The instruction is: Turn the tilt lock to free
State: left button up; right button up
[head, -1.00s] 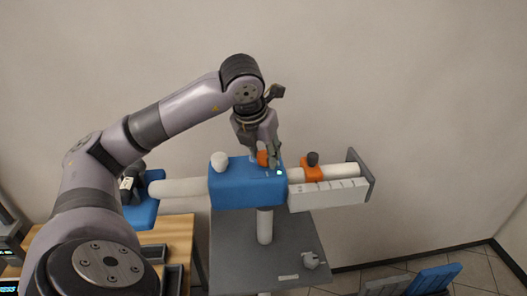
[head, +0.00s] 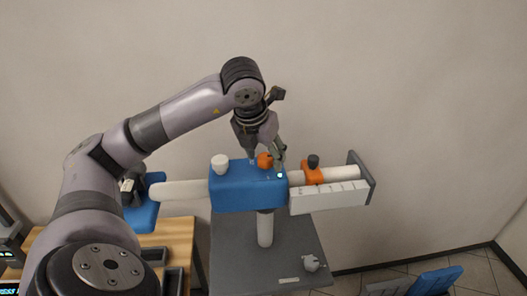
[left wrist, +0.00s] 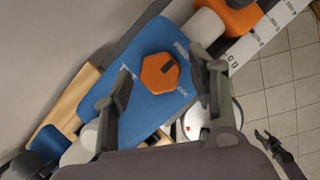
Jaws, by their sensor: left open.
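An orange knob (head: 265,160), which I take for the tilt lock, sits on top of the blue housing (head: 247,190). In the left wrist view the knob (left wrist: 160,76) is many-sided, with a dark pointer mark on its upper right part. Small pale markings lie on the blue face around it; I cannot read them. My left gripper (head: 266,161) is open and points down over the knob. In the left wrist view its fingers (left wrist: 161,66) stand on either side of the knob, with blue face showing between. I cannot tell whether either finger touches it.
A white knob (head: 220,164) stands left on the housing. An orange clamp with a dark knob (head: 312,172) sits on the white tube to the right, behind a scale plate (head: 328,196). A small dark claw-like shape (left wrist: 265,138) shows low right in the wrist view.

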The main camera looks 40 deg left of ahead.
pick_arm(q)
jog(key=v, duration=1.2)
dwell(0.6)
